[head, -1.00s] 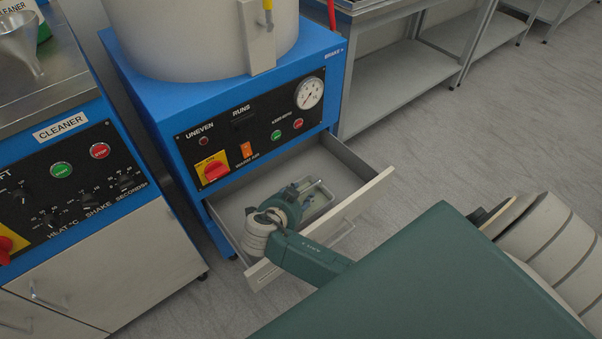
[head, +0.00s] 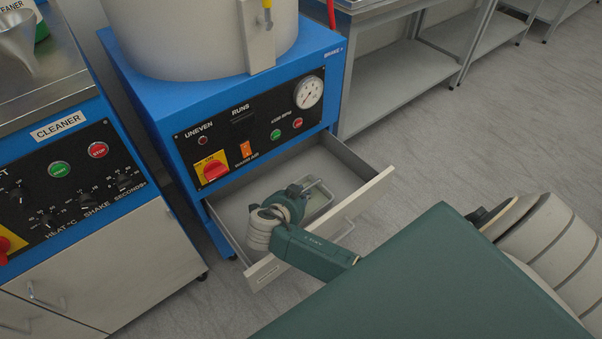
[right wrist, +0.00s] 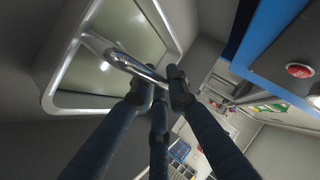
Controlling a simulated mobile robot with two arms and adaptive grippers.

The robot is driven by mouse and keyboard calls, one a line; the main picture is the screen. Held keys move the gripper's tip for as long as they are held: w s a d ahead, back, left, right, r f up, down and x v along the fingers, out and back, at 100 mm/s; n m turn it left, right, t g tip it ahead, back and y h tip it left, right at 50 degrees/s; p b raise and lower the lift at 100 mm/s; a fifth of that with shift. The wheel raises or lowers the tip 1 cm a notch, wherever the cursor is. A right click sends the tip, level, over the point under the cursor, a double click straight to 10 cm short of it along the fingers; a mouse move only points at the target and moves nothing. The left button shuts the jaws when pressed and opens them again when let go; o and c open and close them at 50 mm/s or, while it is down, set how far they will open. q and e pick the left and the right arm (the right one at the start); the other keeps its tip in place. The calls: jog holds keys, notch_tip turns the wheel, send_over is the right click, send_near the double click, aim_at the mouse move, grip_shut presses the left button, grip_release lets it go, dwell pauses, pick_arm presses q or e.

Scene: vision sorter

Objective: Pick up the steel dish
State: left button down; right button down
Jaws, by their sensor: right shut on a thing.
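The steel dish (head: 318,204) is a shallow shiny rectangular dish with a bent-rod handle, inside the open drawer (head: 372,195). My right gripper (head: 308,188) reaches over the drawer front into the drawer and partly hides the dish. In the right wrist view the dish (right wrist: 68,55) shows its bright rim, and the fingers (right wrist: 156,88) are shut on its rod handle. The dish looks tilted; I cannot tell whether it is clear of the drawer floor. My left gripper is not in view.
The drawer belongs to a blue machine (head: 225,100) with a control panel and a large drum above. A cleaner cabinet (head: 90,250) stands at left. A steel shelf bench (head: 400,65) stands at back right. Open floor (head: 500,120) lies at right.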

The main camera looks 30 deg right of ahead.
jog(key=shift+r, duration=0.15)
